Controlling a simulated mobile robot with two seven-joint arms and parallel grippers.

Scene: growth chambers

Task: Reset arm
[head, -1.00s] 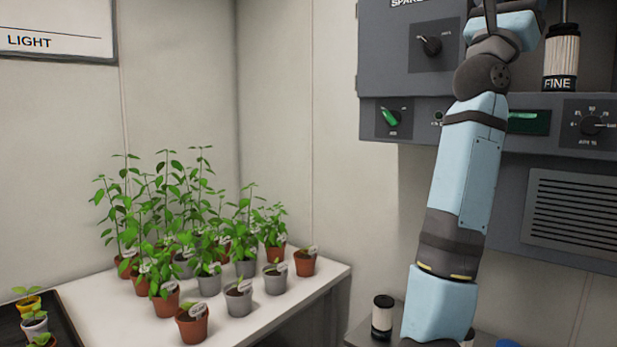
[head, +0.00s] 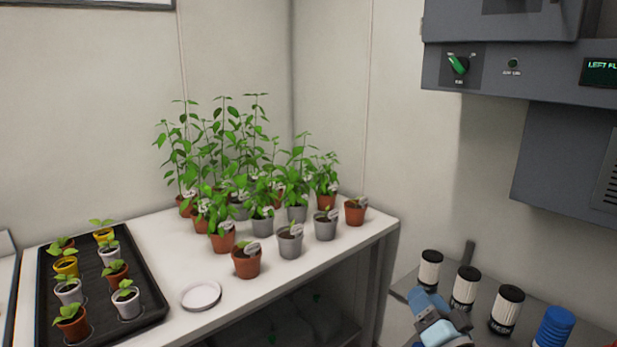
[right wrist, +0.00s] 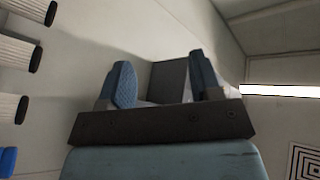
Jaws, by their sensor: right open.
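My right gripper (head: 440,318) is at the bottom of the head view, low and right of centre, in front of the shelf with the filter cartridges. In the right wrist view its two blue-padded fingers (right wrist: 162,88) stand apart with nothing between them. The rest of the right arm is mostly out of the head view. My left gripper is not in view.
White-and-black cartridges (head: 464,288) and a blue cylinder (head: 553,328) stand on a grey surface (head: 400,312) close by the right gripper. A white bench (head: 350,250) holds potted plants, a black seedling tray (head: 150,318) and a white dish (head: 201,296). A grey control cabinet (head: 560,140) hangs above right.

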